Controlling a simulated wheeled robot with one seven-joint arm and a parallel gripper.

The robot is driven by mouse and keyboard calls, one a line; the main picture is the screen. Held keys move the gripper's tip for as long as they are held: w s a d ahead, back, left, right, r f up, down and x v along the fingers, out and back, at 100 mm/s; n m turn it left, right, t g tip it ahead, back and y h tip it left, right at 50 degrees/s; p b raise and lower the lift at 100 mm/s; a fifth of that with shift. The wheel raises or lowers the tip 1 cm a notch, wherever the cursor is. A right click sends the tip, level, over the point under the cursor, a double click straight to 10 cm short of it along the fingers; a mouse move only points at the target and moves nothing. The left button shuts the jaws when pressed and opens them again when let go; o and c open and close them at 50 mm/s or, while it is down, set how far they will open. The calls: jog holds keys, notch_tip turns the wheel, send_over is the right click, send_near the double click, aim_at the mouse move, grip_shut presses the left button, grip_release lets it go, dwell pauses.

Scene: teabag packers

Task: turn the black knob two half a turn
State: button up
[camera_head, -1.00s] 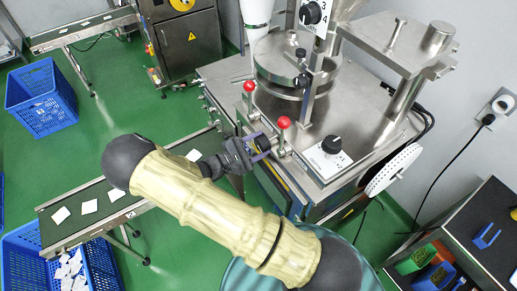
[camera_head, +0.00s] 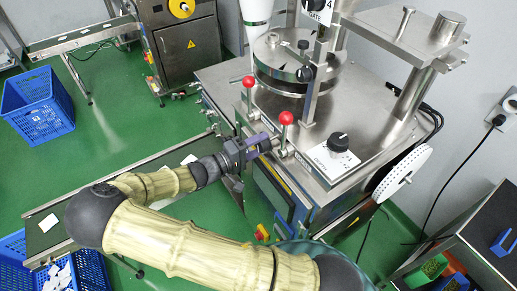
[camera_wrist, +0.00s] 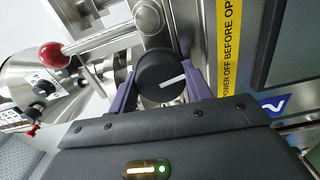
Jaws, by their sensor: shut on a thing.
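The black knob (camera_wrist: 160,80) is round with a white pointer line, on the front of the steel machine. In the wrist view a blue label with a white 2 (camera_wrist: 273,105) is beside it. My gripper (camera_wrist: 158,85) has its purple fingers on both sides of the knob and is shut on it. The pointer line slants up to the right in the wrist view. In the head view my gripper (camera_head: 262,143) is at the machine's front edge between two red-ball levers, and it hides the knob.
Red-ball levers (camera_head: 249,82) and (camera_head: 286,118) rise close by my gripper. Another black knob (camera_head: 337,142) is on the machine top. A yellow warning strip (camera_wrist: 230,50) runs beside the gripped knob. A conveyor (camera_head: 60,215) and blue crate (camera_head: 38,105) are at left.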

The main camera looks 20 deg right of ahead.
jog(key=shift+f+m+b, duration=0.1)
jog(key=shift+m+b, duration=0.45)
jog(key=shift+m, duration=0.45)
jog(key=o, duration=1)
jog(key=b+v, duration=0.3)
jog(key=v, duration=1.4)
jog(key=shift+a+b, duration=0.2)
jog(key=shift+b, duration=0.15)
